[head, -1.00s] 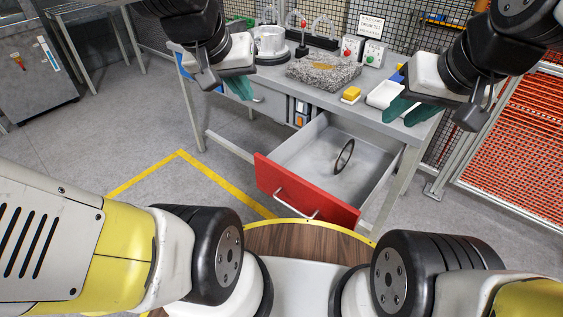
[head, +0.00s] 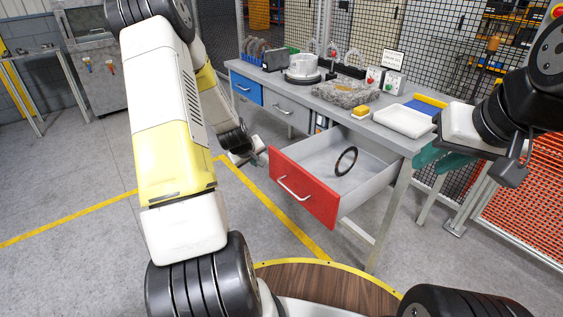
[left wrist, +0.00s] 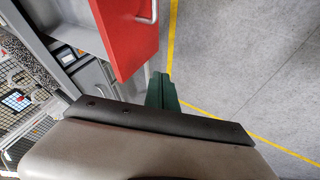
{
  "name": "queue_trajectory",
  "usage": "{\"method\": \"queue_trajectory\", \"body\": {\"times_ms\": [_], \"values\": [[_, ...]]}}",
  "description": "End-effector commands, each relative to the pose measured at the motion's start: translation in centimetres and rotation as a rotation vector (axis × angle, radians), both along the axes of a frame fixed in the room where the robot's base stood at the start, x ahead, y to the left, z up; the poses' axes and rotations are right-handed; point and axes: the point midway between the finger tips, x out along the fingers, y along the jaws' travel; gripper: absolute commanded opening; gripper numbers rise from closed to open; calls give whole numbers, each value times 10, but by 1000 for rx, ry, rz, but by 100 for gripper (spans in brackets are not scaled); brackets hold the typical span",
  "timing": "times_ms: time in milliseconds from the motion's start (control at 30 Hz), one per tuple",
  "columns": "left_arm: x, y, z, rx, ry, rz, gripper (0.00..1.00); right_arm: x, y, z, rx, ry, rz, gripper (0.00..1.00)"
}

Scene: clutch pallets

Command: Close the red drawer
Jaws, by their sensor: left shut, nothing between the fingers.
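The red drawer (head: 303,186) stands pulled out from the right part of the workbench. A dark ring (head: 346,161) stands tilted inside it. The drawer's red front and bar handle also show in the left wrist view (left wrist: 128,38).
The workbench (head: 385,135) carries a grey stone block (head: 345,93), a white tray (head: 403,121), a yellow item (head: 360,112) and a metal cylinder (head: 302,66). A blue drawer (head: 246,89) and a grey drawer (head: 290,110) are shut. The floor in front is clear.

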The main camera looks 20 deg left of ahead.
Motion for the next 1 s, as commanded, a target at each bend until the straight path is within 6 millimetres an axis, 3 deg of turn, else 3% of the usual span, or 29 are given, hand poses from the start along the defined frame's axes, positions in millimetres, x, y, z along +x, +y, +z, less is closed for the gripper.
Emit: {"method": "queue_trajectory", "body": {"times_ms": [267,600,800,1000], "values": [[17,1,-27,-5,0,6,0,0,0,0,0,0,0,28],[61,1,-84,-3,-1,5,0,0,0,0,0,0,0,28],[84,-16,-83,-2,-3,5,0,0,0,0,0,0,0,28],[92,-23,-83,-3,-1,6,0,0,0,0,0,0,0,28]]}}
